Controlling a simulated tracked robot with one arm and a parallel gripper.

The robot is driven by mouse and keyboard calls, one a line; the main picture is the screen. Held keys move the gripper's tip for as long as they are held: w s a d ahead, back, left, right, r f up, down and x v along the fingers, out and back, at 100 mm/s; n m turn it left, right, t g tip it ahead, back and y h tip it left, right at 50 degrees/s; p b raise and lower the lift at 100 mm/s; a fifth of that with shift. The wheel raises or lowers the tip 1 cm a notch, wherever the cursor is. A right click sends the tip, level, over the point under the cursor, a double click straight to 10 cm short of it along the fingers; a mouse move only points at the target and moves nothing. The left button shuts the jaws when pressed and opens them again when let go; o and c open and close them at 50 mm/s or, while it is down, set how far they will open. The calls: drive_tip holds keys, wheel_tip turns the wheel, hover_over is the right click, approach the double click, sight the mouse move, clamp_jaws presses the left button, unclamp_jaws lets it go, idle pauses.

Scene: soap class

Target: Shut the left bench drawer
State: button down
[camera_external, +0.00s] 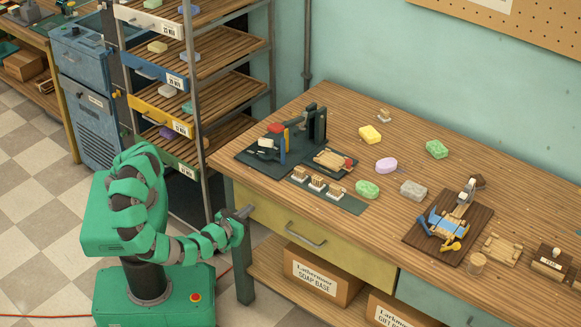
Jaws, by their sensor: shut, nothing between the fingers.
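The left bench drawer (345,252) has a yellow-olive front with a grey bar handle (304,236), below the front edge of the wooden bench. Its front looks close to the bench edge; I cannot tell whether a small gap is left. My gripper (246,212) is shut and empty, at the left end of the drawer front, left of the handle. I cannot tell whether its tip touches the front.
A pale blue drawer (440,302) is to the right. Cardboard boxes (322,275) stand on the shelf below. Soaps, tools and a dark mat (262,165) lie on the bench top. A shelving rack (205,140) stands behind my arm.

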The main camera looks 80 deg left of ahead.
drive_tip(key=p+v, duration=0.4)
drive_tip(key=v, duration=0.9)
drive_tip(key=w+d+r+n+g+h, duration=0.3)
drive_tip(key=w+r+n+g+h, duration=0.2)
drive_tip(key=w+r+n+g, duration=0.7)
drive_tip(key=w+a+r+n+t+h, duration=0.1)
drive_tip(key=w+r+n+t+h, duration=0.25)
drive_tip(key=r, duration=0.55)
drive_tip(key=w+a+r+n+t+h, duration=0.1)
drive_tip(key=w+r+n+t+h, duration=0.1)
drive_tip(key=w+r+n, duration=0.45)
drive_tip(key=a+r+n+t+h, duration=0.1)
drive_tip(key=a+r+t, duration=0.15)
drive_tip(key=r, duration=0.75)
drive_tip(key=a+r+t+h, duration=0.1)
drive_tip(key=a+r, duration=0.3)
drive_tip(key=r, duration=0.7)
drive_tip(key=s+a+r+n+t, duration=0.1)
drive_tip(key=s+a+r+t, duration=0.1)
drive_tip(key=r, duration=0.5)
drive_tip(key=s+a+r+n+t, duration=0.1)
drive_tip(key=s+a+r, duration=0.2)
drive_tip(key=r, duration=0.5)
drive_tip(key=s+a+r+n+t, duration=0.2)
drive_tip(key=s+a+r, duration=0.1)
drive_tip(key=a+r, duration=0.2)
wheel_tip(320, 180, up, 3)
drive_tip(key=shift+s+f+t, duration=0.15)
drive_tip(key=shift+t, duration=0.15)
